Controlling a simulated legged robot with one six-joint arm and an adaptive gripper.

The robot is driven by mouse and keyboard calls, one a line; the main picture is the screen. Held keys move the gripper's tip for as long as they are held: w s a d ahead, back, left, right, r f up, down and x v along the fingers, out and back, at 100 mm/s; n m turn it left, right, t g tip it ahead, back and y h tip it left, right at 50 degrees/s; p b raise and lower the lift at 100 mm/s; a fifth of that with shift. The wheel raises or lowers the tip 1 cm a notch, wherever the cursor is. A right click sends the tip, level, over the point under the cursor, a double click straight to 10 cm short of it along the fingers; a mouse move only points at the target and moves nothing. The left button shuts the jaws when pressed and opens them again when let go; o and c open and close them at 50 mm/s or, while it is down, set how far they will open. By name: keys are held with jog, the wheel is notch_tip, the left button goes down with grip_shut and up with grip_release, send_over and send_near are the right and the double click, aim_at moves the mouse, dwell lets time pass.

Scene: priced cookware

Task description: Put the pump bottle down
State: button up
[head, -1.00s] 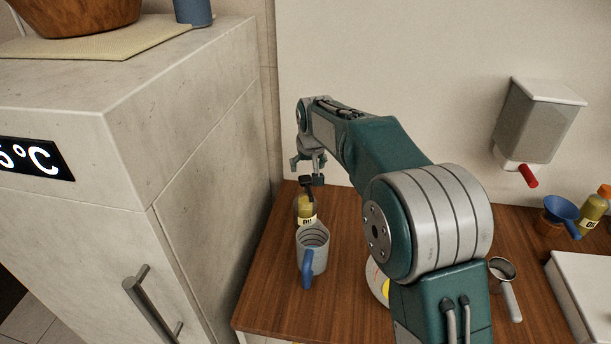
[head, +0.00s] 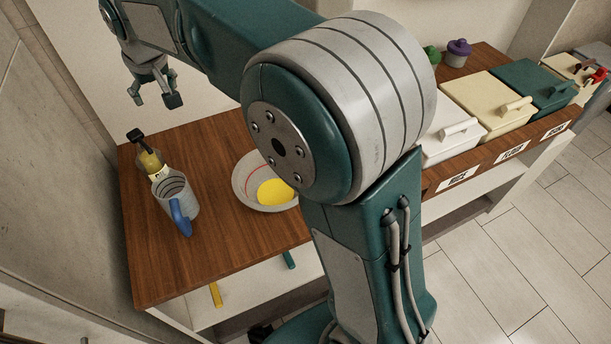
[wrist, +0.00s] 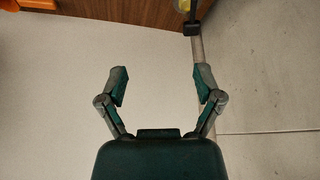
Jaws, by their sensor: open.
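The pump bottle (head: 150,164) has a yellowish body and a black pump head. It stands upright on the wooden counter (head: 225,140) near its left end, partly hidden behind a grey measuring cup (head: 174,196) with a blue handle. My gripper (head: 155,101) is open and empty, above and apart from the bottle. In the wrist view my gripper (wrist: 161,78) has its fingers spread with nothing between them. The black pump head (wrist: 191,28) shows at the top of that view, beyond the fingertips.
A pale bowl (head: 246,192) with a yellow inside patch sits right of the cup, partly behind my arm. Several lidded boxes (head: 487,98) line the right counter. A grey wall or cabinet side (head: 50,160) rises close on the left. Counter between bottle and bowl is clear.

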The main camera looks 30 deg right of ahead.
jog(key=s+d+r+m, duration=0.1)
jog(key=s+d+r, duration=0.2)
jog(key=s+d, duration=0.55)
jog(key=s+d+f+m, duration=0.1)
jog(key=s+d+f, duration=0.1)
jog(key=s, duration=0.5)
jog(key=s+d+f+h, duration=0.1)
jog(key=s+d+f, duration=0.1)
jog(key=s+d, duration=0.2)
jog(key=s+d+f+m+t, duration=0.1)
jog(key=s+d+f, duration=0.1)
jog(key=s, duration=0.8)
jog(key=shift+s+d+f+m, duration=0.15)
jog(key=shift+d+f+m, duration=0.15)
jog(key=shift+d, duration=0.55)
